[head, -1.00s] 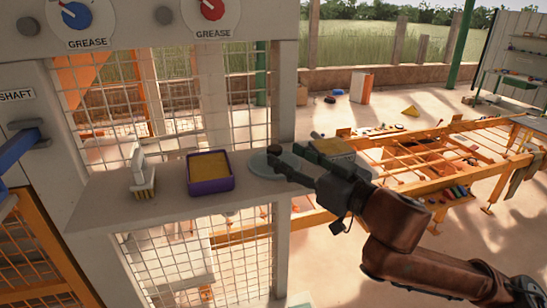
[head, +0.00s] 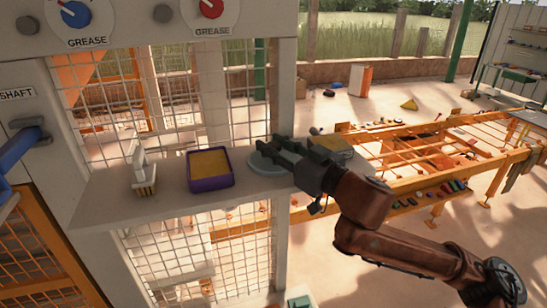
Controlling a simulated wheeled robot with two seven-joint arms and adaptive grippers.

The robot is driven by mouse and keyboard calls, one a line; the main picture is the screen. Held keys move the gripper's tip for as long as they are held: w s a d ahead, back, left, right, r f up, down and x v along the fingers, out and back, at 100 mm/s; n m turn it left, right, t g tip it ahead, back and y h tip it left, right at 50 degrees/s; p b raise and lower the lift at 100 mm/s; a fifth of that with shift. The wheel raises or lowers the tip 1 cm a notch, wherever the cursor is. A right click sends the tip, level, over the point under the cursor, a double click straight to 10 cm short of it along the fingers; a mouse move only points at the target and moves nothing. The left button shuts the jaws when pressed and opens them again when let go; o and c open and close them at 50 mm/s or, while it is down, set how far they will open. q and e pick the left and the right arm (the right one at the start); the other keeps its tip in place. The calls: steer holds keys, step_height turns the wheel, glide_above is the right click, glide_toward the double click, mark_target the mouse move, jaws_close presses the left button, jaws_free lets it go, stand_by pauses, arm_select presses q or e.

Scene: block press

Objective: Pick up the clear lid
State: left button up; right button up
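The clear lid (head: 258,166) is a pale, see-through round disc lying flat on the grey shelf (head: 120,200), right of a purple tub. My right gripper (head: 276,149) reaches in from the right, its dark fingers over the lid's middle. The lid's dark knob is hidden behind the fingers. I cannot tell whether the fingers are closed on it. My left gripper is not in view.
The purple tub (head: 211,184) with yellow contents and a brush (head: 143,178) stand left of the lid.

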jaws_close()
